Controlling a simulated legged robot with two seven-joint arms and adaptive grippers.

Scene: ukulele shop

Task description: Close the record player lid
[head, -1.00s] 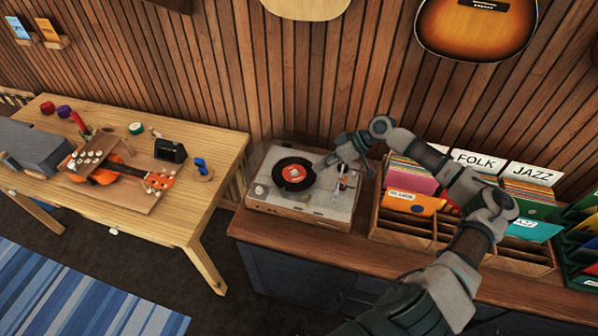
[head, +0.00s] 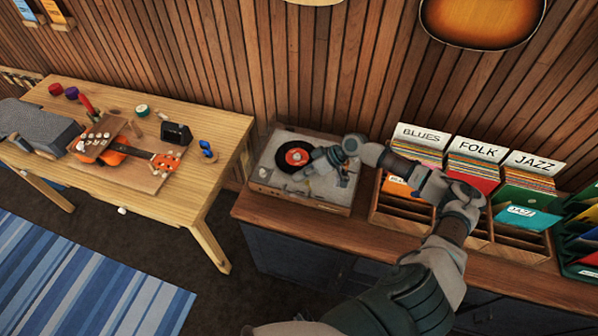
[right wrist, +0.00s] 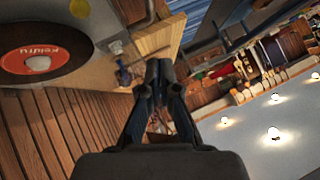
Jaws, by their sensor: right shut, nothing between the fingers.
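The record player (head: 300,200) stands on the wooden counter, with a black record with a red label (head: 296,157) on its platter. The lid is clear and faint; a hazy outline shows around the player's back, but I cannot tell its angle. My right gripper (head: 306,168) is shut and empty, over the player's deck just right of the record's label. I cannot tell whether it touches the lid. In the right wrist view, my shut fingers (right wrist: 160,70) are in the middle and the record (right wrist: 42,50) is at upper left. My left gripper is not in view.
Record bins (head: 400,218) with BLUES, FOLK and JAZZ cards stand on the counter right of the player, beneath my right arm. A wooden table (head: 195,200) with an orange ukulele (head: 120,150) is at left. The slatted wall is behind.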

